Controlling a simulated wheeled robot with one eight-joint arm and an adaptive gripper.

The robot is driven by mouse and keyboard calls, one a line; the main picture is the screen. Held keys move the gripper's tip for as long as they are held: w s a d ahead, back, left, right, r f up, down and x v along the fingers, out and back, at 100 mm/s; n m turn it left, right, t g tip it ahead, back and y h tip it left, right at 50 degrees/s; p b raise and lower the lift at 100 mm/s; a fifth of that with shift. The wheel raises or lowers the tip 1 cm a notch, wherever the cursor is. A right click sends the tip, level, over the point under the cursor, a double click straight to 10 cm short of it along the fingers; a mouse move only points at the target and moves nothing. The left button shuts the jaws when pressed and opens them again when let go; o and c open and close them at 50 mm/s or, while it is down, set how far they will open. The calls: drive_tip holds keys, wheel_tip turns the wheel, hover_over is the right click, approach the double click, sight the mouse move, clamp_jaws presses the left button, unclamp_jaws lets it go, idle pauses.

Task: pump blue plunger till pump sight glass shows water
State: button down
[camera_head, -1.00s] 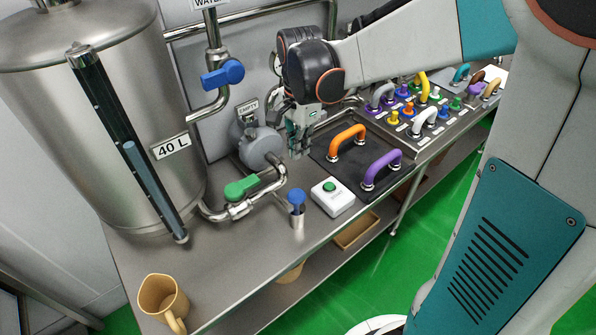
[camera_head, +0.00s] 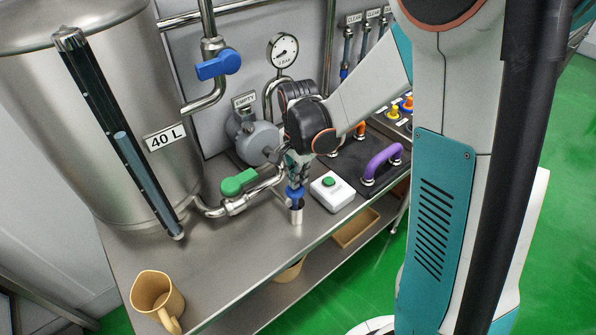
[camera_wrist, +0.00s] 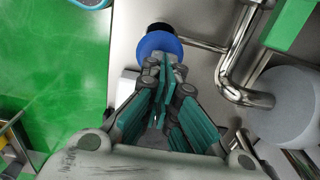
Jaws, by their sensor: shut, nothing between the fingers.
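The blue plunger (camera_head: 295,192) stands in a short metal cylinder (camera_head: 296,214) near the front edge of the steel bench. My gripper (camera_head: 295,179) is shut and empty, pointing down right over the plunger's knob. In the wrist view the blue knob (camera_wrist: 159,42) shows just beyond the closed fingertips (camera_wrist: 160,64); I cannot tell whether they touch it. The grey pump (camera_head: 258,142) sits behind, with a small tag reading EMPTY (camera_head: 244,100) at its top. No water shows there.
A green-handled valve (camera_head: 238,182) and pipe lie left of the plunger. A white box with a green button (camera_head: 331,190) stands close to its right. A purple handle (camera_head: 383,163) is farther right. A tan mug (camera_head: 157,299) stands at the bench's front left.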

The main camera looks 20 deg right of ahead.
idle(0.3)
wheel_tip(320, 180, down, 4)
drive_tip(key=b, duration=0.3)
drive_tip(key=shift+s, duration=0.1)
drive_tip(key=shift+r, duration=0.1)
drive_tip(key=shift+r, duration=0.25)
wheel_tip(320, 180, up, 14)
drive_tip(key=p, duration=0.5)
drive_tip(key=shift+f, duration=0.25)
idle(1.2)
